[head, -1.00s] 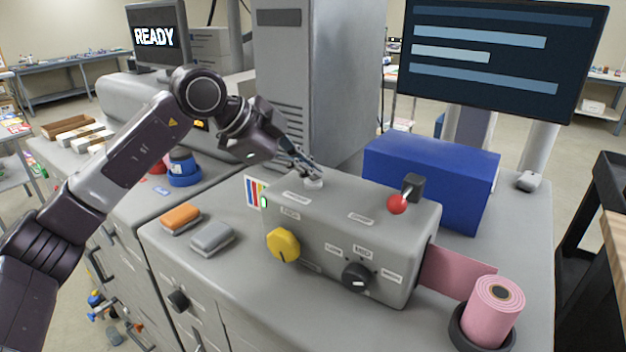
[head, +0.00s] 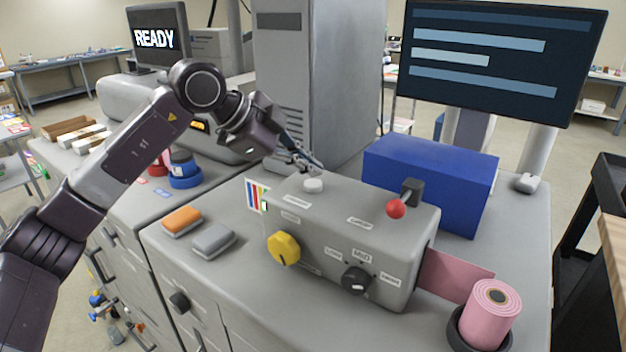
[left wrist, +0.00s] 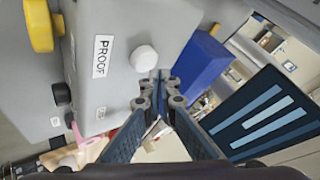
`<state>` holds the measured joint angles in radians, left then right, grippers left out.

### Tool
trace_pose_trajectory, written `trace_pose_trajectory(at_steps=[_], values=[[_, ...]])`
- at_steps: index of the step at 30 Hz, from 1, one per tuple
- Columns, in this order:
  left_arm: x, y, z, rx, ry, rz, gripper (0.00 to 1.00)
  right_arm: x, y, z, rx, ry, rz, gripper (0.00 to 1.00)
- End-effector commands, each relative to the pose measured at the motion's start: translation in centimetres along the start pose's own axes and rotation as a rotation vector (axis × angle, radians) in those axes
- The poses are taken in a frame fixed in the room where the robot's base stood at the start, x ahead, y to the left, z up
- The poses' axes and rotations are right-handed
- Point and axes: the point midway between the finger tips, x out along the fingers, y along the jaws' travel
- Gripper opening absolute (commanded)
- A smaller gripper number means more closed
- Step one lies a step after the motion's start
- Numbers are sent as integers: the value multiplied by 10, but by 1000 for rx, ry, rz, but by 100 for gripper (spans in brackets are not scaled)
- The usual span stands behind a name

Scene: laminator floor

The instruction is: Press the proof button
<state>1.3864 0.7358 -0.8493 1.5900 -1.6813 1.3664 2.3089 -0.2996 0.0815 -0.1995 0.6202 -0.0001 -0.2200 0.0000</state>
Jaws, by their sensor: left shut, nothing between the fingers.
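The proof button is a round white button (head: 313,185) on top of the grey control box (head: 340,230), near its left end. It also shows in the left wrist view (left wrist: 143,58), beside a label reading PROOF (left wrist: 102,56). My left gripper (head: 318,168) is shut and empty. Its fingertips are just behind and above the button in the head view, apart from it. In the left wrist view, the fingers (left wrist: 160,92) point past the button's lower right side. My right gripper is not in view.
The box also bears a yellow knob (head: 284,248), a black knob (head: 356,280) and a red-tipped lever (head: 397,208). A blue box (head: 432,180) stands behind it and a pink roll (head: 490,312) to the right. A tall grey cabinet (head: 315,80) rises close behind my gripper.

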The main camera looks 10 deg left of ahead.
Motion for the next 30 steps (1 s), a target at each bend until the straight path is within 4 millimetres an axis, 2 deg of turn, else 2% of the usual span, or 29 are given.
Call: trace_pose_trajectory(at_steps=[8,22,30], values=[[-2,-2,-2,0,1,-1,0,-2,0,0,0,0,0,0],[-33,-24,-25,0,1,-1,0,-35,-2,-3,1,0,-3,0],[-35,-25,-26,0,1,0,0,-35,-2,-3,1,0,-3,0]])
